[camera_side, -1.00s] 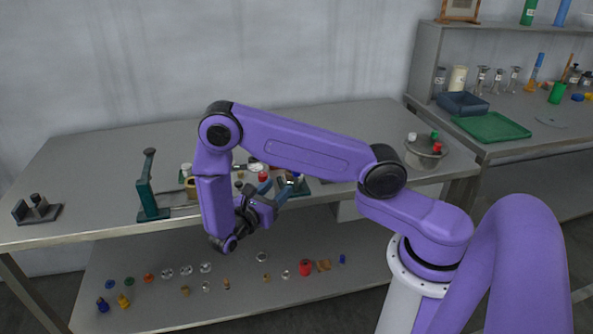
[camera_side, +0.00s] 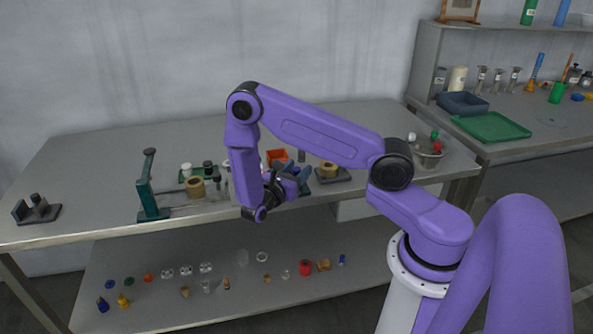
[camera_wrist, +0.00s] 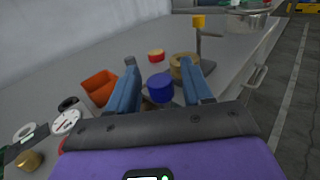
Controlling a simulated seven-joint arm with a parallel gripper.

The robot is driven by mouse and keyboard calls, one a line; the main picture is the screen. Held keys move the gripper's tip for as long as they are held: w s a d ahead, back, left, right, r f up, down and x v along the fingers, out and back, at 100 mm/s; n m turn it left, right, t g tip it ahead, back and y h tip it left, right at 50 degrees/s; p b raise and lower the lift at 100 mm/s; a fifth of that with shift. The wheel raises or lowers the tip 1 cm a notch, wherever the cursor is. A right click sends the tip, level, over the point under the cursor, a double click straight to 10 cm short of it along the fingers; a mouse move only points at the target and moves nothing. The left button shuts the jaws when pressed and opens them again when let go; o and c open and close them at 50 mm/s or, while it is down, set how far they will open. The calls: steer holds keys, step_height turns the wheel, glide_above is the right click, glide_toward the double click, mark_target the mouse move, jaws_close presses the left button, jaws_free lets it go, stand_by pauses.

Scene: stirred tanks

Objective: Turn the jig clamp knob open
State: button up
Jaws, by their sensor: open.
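My gripper (camera_side: 296,180) is open at the front of the bench in the side view. In the wrist view its two blue fingers (camera_wrist: 169,84) stand apart, with a round blue knob-like piece (camera_wrist: 160,87) between and beyond them. I cannot tell if they touch it. A tan cylinder (camera_wrist: 184,67) stands just behind the blue piece; in the side view a tan cylinder (camera_side: 329,170) sits on a dark base plate (camera_side: 333,178). I cannot tell for sure whether the blue piece is the jig clamp knob. My arm hides part of this area.
An orange bin (camera_side: 276,156) stands behind my gripper. A green press-like stand (camera_side: 147,187) and a dark fixture (camera_side: 37,210) are to the left. A metal pot (camera_side: 427,153) is at the right. The bench's front edge is close.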

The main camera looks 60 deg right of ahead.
steer(key=c, duration=0.9)
steer(key=shift+m+g+y, duration=0.3)
steer(key=shift+m+g, duration=1.2)
steer(key=shift+g, duration=0.8)
steer(key=o, duration=0.9)
steer(key=v, duration=1.7)
steer(key=shift+a, duration=0.25)
steer(key=shift+o, duration=0.2)
steer(key=shift+w, duration=0.1)
